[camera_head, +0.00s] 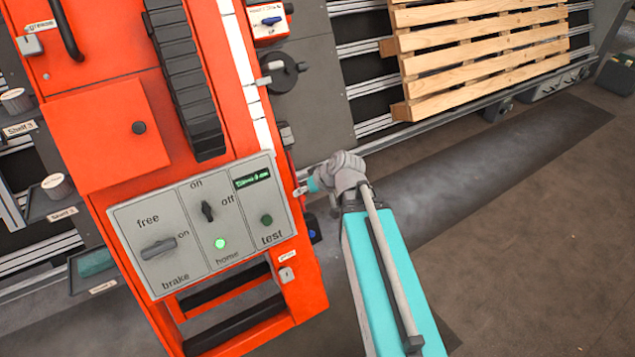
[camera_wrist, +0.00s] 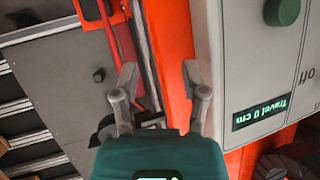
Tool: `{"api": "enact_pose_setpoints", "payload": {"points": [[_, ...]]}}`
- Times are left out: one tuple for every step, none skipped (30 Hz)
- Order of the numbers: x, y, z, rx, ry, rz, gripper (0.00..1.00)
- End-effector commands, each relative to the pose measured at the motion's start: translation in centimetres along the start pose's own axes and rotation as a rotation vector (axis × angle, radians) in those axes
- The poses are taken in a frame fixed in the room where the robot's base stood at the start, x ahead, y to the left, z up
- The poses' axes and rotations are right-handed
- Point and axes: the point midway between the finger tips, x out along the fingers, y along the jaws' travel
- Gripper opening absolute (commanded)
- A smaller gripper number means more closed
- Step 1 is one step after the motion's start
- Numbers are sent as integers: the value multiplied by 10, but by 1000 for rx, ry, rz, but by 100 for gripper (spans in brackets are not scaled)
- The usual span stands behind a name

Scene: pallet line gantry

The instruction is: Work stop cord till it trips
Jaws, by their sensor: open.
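I cannot pick out the stop cord for certain. In the wrist view a thin red strand (camera_wrist: 112,42) runs beside a grey panel, left of my gripper (camera_wrist: 160,78); it may be the cord. My gripper is open, its two grey fingers spread over the orange column edge and a grey rail, with nothing seen held. In the head view my gripper (camera_head: 301,190) is at the right side of the orange machine column (camera_head: 300,225), next to the control panel; its fingers are partly hidden by the wrist.
The grey control panel (camera_head: 160,270) has knobs, a lit green light (camera_head: 220,243) and a small display (camera_head: 252,178). A black handwheel (camera_head: 287,72) juts out above my gripper. A wooden pallet (camera_head: 480,55) stands on rails at the back right. The floor on the right is open.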

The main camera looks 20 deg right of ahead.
Motion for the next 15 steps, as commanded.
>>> {"api": "enact_pose_setpoints", "payload": {"points": [[-6,-4,-2,6,-20,3,57],[-7,-5,-1,11,-32,5,57],[-9,-7,0,17,-49,8,57],[-11,-8,0,22,-62,11,57],[-12,-10,1,27,-73,14,57],[-14,-12,2,34,-90,18,57],[-16,-13,2,39,-103,21,57],[-17,-14,3,43,-115,23,57],[-19,-16,4,50,-131,29,57],[-21,-18,4,55,-143,32,57],[-23,-19,5,60,-156,36,57],[-25,-20,6,67,-171,42,57],[-27,-21,6,72,-183,46,57],[-29,-22,7,78,-196,51,57],[-31,-24,8,85,-212,58,57]]}}
